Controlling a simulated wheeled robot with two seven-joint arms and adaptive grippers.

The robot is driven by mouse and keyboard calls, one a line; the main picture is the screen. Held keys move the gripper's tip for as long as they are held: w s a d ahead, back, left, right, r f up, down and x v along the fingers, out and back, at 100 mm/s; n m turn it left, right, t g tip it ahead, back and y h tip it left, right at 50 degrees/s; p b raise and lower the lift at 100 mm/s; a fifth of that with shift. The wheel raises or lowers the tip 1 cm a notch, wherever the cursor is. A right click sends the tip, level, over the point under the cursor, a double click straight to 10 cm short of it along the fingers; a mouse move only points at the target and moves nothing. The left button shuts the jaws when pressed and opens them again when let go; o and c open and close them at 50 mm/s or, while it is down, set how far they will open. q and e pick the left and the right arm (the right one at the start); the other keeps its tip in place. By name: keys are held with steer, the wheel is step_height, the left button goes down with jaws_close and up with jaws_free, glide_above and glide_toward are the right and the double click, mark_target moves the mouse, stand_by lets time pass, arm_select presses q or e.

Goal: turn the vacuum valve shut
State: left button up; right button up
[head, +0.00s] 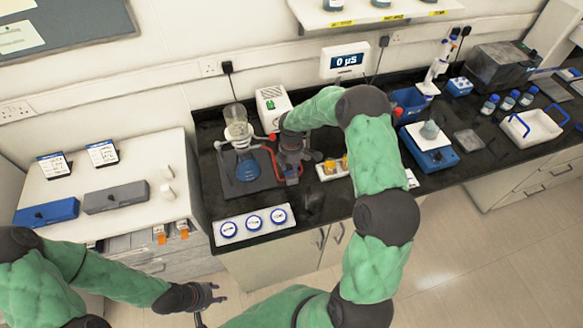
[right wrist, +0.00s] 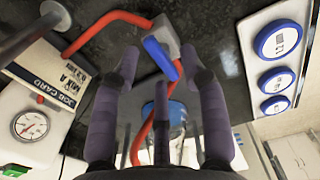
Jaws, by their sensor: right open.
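The vacuum valve, a grey body with a blue lever (right wrist: 160,58), joins red hoses (right wrist: 110,22) in the right wrist view. In the head view my right gripper and arm mostly hide it. My right gripper (right wrist: 160,78) is open, its purple-grey fingers spread, with the blue lever between and just beyond their tips. I cannot tell whether they touch it. In the head view this gripper (head: 292,168) is beside the red hose, right of a glass flask with blue liquid (head: 248,167). My left gripper (head: 208,293) is low in front of the white cabinet, fingers apart and empty.
A white pump (head: 272,104) stands behind the valve; its gauge (right wrist: 30,125) shows in the right wrist view. A plate with three blue-rimmed dials (head: 254,223) lies at the counter's front edge. A blue stirrer (head: 428,152) stands to the right.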

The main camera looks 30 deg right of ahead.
steer(key=shift+w+f, duration=0.1)
steer(key=shift+f, duration=0.3)
jaws_close()
